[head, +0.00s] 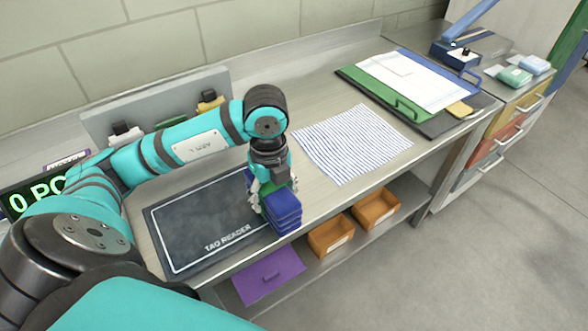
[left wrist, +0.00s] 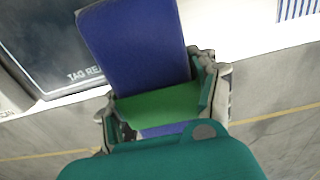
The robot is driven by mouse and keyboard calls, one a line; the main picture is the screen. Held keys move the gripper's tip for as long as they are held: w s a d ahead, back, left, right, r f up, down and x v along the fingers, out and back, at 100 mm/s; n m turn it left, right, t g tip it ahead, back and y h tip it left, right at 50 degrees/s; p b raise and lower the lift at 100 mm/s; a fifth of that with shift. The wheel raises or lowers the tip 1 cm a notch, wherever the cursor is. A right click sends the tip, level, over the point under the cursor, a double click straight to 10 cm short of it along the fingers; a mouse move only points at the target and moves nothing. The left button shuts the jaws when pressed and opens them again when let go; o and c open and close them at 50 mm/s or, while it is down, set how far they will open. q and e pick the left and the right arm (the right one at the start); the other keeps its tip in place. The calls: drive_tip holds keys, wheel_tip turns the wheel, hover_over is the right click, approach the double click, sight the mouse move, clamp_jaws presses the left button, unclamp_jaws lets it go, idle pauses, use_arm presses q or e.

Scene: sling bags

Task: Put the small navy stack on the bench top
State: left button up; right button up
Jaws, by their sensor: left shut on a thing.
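The small navy stack (head: 283,211) is a compact block of folded dark blue layers. My left gripper (head: 270,195) points down and is shut on it at the bench's front edge, by the right side of the tag reader (head: 205,222). In the left wrist view the stack's broad blue face (left wrist: 135,45) extends from between the fingers (left wrist: 163,108), with a green band below it. The bench top (head: 310,185) is pale metal. I cannot tell whether the stack touches it. My right gripper is out of view.
A blue-and-white striped cloth (head: 352,142) lies right of the stack. Green and blue boards with white sheets (head: 415,80) lie farther right. Orange bins (head: 331,236) and a purple folder (head: 268,276) are on the shelf below. Bare bench shows between reader and cloth.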

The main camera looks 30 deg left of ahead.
use_arm(q)
drive_tip(key=w+a+p, duration=0.1)
drive_tip(key=w, duration=0.3)
drive_tip(key=w+a+f+p, duration=0.1)
drive_tip(key=w, duration=0.4)
drive_tip(key=w+a+p, duration=0.1)
drive_tip(key=w+a, duration=0.1)
drive_tip(key=w, duration=0.3)
drive_tip(key=shift+f, duration=0.15)
wheel_tip(320, 180, down, 3)
drive_tip(key=shift+s+f+p, duration=0.1)
drive_tip(key=shift+f+p, duration=0.05)
drive_tip(key=shift+p, duration=0.9)
drive_tip(key=shift+f, duration=0.3)
drive_tip(key=o, duration=1.5)
drive_tip(key=shift+r, duration=0.1)
drive_tip(key=shift+r, duration=0.2)
wheel_tip(320, 180, up, 12)
drive_tip(key=b, duration=0.3)
drive_tip(key=shift+f, duration=0.1)
